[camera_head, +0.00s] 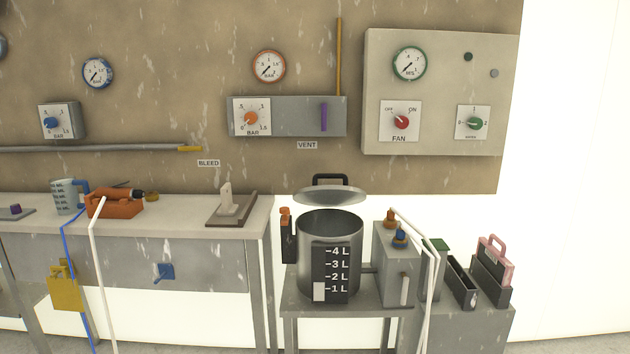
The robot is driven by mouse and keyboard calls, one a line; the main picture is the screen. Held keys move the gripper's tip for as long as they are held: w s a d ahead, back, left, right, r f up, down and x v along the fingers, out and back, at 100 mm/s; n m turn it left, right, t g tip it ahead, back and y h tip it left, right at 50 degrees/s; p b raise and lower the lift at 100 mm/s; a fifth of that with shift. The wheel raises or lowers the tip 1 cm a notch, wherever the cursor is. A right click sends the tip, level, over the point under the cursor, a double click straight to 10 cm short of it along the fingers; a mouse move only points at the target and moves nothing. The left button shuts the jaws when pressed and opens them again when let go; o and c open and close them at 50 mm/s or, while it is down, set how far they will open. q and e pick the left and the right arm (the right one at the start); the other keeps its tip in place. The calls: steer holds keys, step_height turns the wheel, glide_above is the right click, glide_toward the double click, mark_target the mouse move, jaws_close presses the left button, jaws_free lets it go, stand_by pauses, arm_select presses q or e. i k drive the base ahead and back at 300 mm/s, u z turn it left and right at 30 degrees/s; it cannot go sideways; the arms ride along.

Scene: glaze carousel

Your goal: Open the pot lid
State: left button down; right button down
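The pot (314,262) is a dark grey cylinder with a litre scale on its front, standing on a small grey table. Its lid (330,196) is a grey disc with a black handle (330,180) on top. The lid shows above and behind the pot's rim, and the pot's mouth is uncovered toward me. I cannot tell whether the lid is hinged to the rim at the back. A brown and black part (287,236) sits at the pot's left side. Neither of my grippers is in view.
A grey box (392,276) with orange and blue knobs stands right of the pot, with a white hose (431,290) beside it. The left workbench (180,211) holds a jug (66,197) and an orange tool holder (115,206). The wall panel (444,143) carries dials.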

mark_target(314, 196)
steer(key=u, duration=0.55)
steer(key=i, duration=1.55)
steer(key=z, duration=0.7)
